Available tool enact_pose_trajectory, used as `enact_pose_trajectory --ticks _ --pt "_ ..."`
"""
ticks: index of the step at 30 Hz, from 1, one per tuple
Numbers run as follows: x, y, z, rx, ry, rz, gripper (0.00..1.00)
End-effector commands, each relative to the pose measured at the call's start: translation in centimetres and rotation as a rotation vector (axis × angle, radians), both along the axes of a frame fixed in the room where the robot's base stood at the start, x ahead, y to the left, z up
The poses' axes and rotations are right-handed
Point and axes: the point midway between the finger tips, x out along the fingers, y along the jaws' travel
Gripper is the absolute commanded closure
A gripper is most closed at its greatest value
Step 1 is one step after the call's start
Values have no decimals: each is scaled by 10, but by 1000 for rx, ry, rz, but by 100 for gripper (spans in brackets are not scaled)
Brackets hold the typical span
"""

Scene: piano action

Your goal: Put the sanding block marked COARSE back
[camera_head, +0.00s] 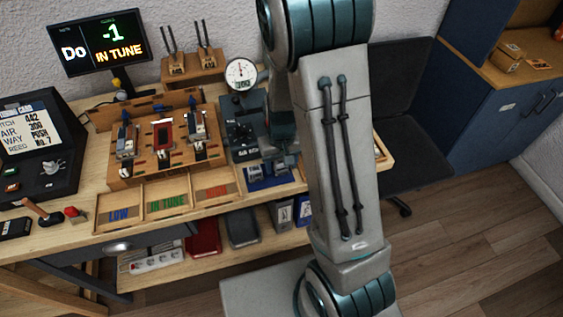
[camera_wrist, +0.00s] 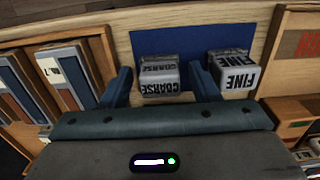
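The sanding block marked COARSE (camera_wrist: 159,76) is a grey block on the blue mat (camera_wrist: 190,40) in the wrist view. My gripper (camera_wrist: 160,70) is open, with one finger on each side of this block and a small gap showing on both sides. Whether the block rests on the mat or is slightly above it is hard to tell. A second grey block marked FINE (camera_wrist: 233,73) stands on the mat to the right of my right finger. In the head view, the blue mat (camera_head: 268,182) lies on the bench's front part, below my gripper (camera_head: 284,153).
The tray with red lettering (camera_head: 216,191) lies beside the mat, next to the IN TUNE tray (camera_head: 167,204). A dial gauge (camera_head: 241,74) stands behind. A dark chair (camera_head: 405,110) is at right.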

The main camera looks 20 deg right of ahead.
Motion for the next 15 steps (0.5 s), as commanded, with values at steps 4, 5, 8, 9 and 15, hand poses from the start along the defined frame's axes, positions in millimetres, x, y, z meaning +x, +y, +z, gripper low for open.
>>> enact_pose_trajectory --ticks 4,5,8,9,15 --pt "0 0 0 0 0 0 44" --pt "0 0 1 0 0 0 44" --pt "0 0 6 0 0 0 44" --pt "1 0 9 1 -3 0 44" --pt "2 0 42 1 -8 1 44"
